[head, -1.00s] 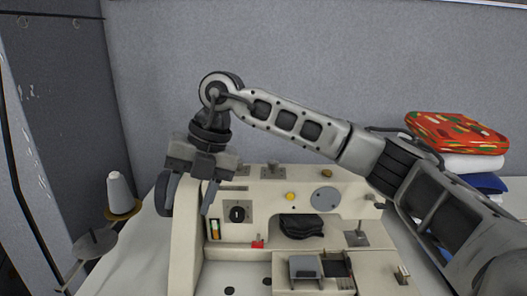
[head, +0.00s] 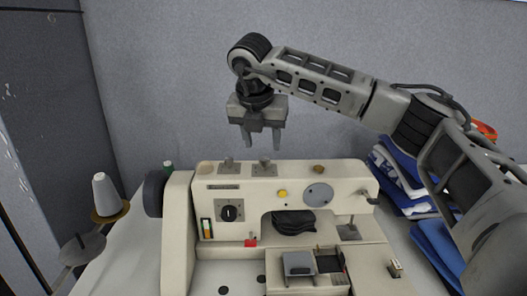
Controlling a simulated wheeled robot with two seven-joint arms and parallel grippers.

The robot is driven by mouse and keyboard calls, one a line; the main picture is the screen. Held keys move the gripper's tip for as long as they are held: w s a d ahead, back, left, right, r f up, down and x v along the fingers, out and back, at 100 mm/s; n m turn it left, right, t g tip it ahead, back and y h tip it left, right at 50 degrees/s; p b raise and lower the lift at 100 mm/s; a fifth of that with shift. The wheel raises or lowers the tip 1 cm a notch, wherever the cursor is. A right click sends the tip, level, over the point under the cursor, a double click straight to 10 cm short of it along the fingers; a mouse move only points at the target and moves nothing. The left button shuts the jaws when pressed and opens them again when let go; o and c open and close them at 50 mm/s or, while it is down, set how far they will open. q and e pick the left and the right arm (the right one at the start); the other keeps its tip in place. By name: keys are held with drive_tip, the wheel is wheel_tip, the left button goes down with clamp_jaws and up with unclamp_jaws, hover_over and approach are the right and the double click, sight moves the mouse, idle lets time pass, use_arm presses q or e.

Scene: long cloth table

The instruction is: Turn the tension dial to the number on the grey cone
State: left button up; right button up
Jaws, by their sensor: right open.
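A cream sewing machine (head: 335,190) stands on the table. A black round dial (head: 230,211) sits on a square plate on its front left, next to a small coloured strip. I cannot read any number at the dial. A pale grey cone (head: 107,194) stands upright on a brown disc at the left, and no number on it can be read. My right gripper (head: 262,143) is open and empty, fingers pointing down, above the machine's top and up to the right of the dial. My left gripper is not in view.
A thread stand's grey disc (head: 82,248) is at the lower left. A green spool (head: 168,165) shows behind the handwheel (head: 155,194). Knobs and pegs rise from the machine's top. Folded blue and white cloth (head: 400,183) lies at the right under my arm.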

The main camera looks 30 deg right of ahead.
sight(265, 159)
drive_tip(key=shift+p+x, duration=0.35)
drive_tip(key=shift+x, duration=2.3)
drive_tip(key=c, duration=1)
